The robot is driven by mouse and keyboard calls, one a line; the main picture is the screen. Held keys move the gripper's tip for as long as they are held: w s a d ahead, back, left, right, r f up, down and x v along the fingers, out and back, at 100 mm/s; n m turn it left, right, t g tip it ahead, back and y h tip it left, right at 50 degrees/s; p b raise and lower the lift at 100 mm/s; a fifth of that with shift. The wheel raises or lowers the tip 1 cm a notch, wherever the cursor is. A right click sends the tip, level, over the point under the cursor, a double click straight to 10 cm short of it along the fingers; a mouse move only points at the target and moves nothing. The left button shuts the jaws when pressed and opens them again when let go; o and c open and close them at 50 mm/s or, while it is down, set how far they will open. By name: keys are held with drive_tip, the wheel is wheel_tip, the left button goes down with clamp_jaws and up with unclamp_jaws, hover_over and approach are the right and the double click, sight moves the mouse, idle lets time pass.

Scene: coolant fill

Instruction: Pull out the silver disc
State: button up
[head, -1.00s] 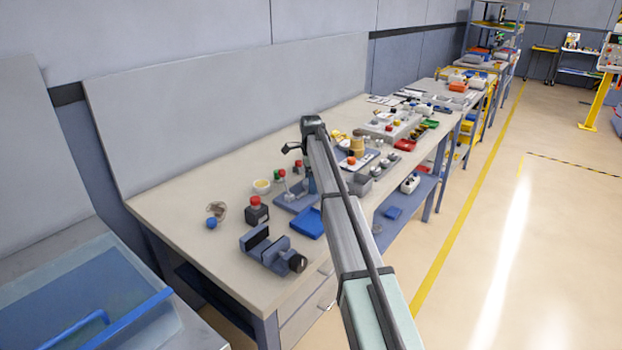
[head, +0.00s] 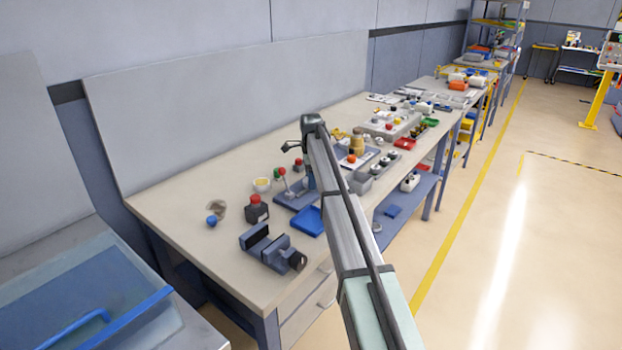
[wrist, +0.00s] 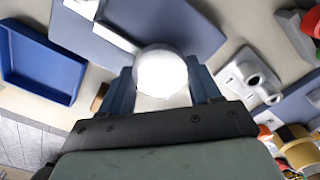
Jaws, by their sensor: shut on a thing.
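The silver disc (wrist: 162,73) shows bright and round in the wrist view. It is between the two blue-grey fingers of my gripper (wrist: 165,88), which is shut on it. A slate-blue base plate (wrist: 195,25) lies behind the disc; I cannot tell whether the disc still touches anything there. In the head view my gripper (head: 311,182) is low over the bench beside the slate-blue plate (head: 294,200), mostly hidden by my arm. I cannot make out the disc in that view.
A blue tray (head: 308,221) is in front of the plate; it also shows in the wrist view (wrist: 38,65). A grey vise (head: 270,250) and a black block with a red knob (head: 257,210) stand to the left. Crowded fixtures fill the bench to the right. The bench's rear left is clear.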

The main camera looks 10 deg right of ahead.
drive_tip(key=shift+r, duration=0.5)
idle(0.6)
drive_tip(key=shift+r, duration=2.05)
